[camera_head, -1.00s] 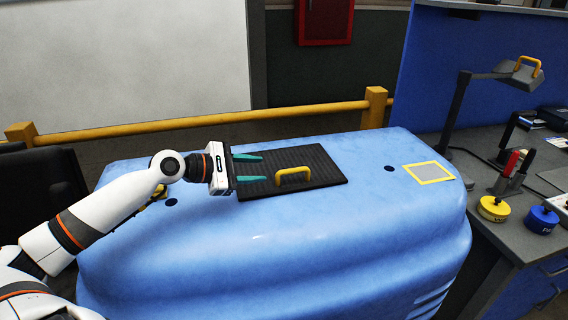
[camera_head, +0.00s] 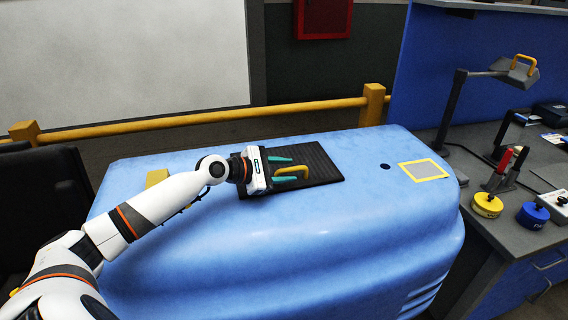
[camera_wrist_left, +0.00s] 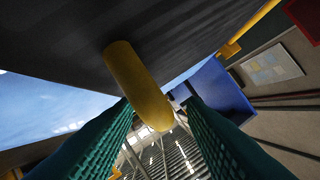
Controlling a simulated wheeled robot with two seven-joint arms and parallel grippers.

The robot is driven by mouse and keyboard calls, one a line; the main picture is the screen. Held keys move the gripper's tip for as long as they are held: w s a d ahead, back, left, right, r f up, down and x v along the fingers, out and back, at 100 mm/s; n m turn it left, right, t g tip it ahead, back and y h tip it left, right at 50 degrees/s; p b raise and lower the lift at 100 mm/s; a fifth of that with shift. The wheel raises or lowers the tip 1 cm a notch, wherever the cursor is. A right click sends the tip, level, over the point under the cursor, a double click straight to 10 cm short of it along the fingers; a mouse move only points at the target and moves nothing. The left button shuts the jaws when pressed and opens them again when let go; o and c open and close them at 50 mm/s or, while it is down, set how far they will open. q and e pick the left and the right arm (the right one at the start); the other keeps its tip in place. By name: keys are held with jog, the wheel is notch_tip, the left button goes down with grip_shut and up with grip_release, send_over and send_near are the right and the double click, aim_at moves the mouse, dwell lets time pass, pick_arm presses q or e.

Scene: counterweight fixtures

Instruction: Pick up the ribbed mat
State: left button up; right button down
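The black ribbed mat (camera_head: 322,165) lies flat on top of the blue rounded housing (camera_head: 330,225). A yellow handle (camera_head: 291,171) stands up from the mat. My left gripper (camera_head: 289,169) is open, its teal fingers pointing right at the handle. In the left wrist view the handle (camera_wrist_left: 138,85) lies between the two teal fingers (camera_wrist_left: 163,135), with gaps showing beside it. The mat's dark surface (camera_wrist_left: 150,30) fills the top of that view. The gripper's body hides the mat's left part in the head view. My right gripper is not in view.
A yellow-framed grey square (camera_head: 424,169) and a dark hole (camera_head: 385,166) are on the housing to the right. A yellow rail (camera_head: 200,119) runs behind. The bench (camera_head: 515,230) at right holds a yellow weight (camera_head: 487,205), a blue weight (camera_head: 532,215) and a lamp-like stand (camera_head: 455,105).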

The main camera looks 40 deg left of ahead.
pick_arm(q)
jog(key=shift+x, duration=1.15)
jog(key=shift+a, duration=0.1)
grip_shut()
jog(key=shift+r, duration=0.2)
